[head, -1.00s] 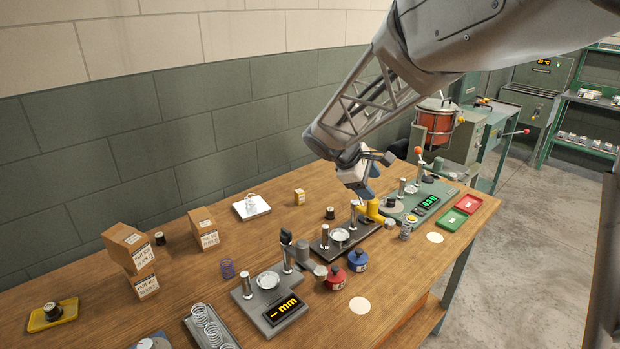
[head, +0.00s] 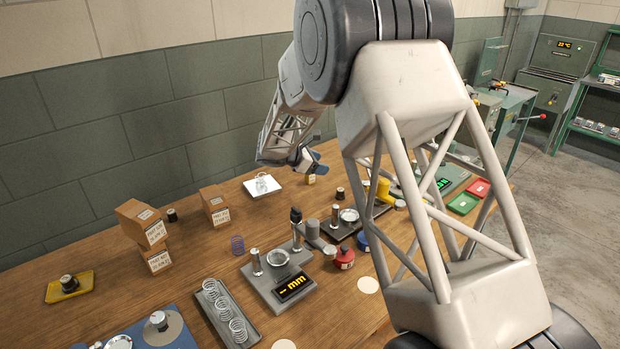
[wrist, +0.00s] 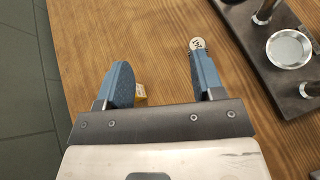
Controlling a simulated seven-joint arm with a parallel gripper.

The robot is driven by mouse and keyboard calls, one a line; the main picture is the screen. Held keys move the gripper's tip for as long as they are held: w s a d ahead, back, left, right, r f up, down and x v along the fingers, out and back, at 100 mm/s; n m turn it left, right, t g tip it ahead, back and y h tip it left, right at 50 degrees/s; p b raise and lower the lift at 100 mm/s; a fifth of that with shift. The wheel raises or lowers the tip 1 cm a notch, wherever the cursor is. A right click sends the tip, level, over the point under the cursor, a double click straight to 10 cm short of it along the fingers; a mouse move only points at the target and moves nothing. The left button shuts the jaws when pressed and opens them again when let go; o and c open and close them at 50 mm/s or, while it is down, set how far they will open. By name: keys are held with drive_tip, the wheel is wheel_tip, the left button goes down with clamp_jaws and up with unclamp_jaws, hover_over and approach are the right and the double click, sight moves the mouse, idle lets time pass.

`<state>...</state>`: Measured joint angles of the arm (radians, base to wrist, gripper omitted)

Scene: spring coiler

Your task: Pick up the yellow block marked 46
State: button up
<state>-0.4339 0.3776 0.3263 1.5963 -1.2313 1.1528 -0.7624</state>
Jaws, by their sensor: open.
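A small yellow block (head: 311,180) stands on the wooden table near the wall, just below my gripper (head: 308,162) in the head view. In the wrist view a sliver of the yellow block (wrist: 140,93) shows beside the left finger, which hides the rest. I cannot read its marking. My gripper (wrist: 159,58) is open, its two blue fingers spread with bare wood between them. The block lies by the inner side of the left finger, off-centre in the gap. I cannot tell whether they touch.
A black weight with a pale top (wrist: 197,43) is at the right fingertip. A dark stand with a metal dish (wrist: 288,48) is farther right. A white tray (head: 262,186) lies left of the block. Cardboard boxes (head: 215,205) stand farther left. The table's edge runs along the wrist view's left.

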sight(310, 177)
drive_tip(key=w+a+f+n, duration=0.1)
drive_tip(key=a+f, duration=0.1)
drive_tip(key=w+a+f+n+t, duration=0.1)
drive_tip(key=w+a+f, duration=0.1)
drive_tip(key=a, duration=0.1)
drive_tip(key=w+a+f+n+t, duration=0.1)
drive_tip(key=w+a+f, duration=0.1)
drive_tip(key=shift+a+f+h, duration=0.3)
drive_tip(key=shift+f, duration=0.05)
drive_tip(key=shift+x, duration=1.3)
drive_tip(key=shift+x, duration=2.6)
drive_tip(key=c, duration=1)
drive_tip(key=shift+r, duration=0.15)
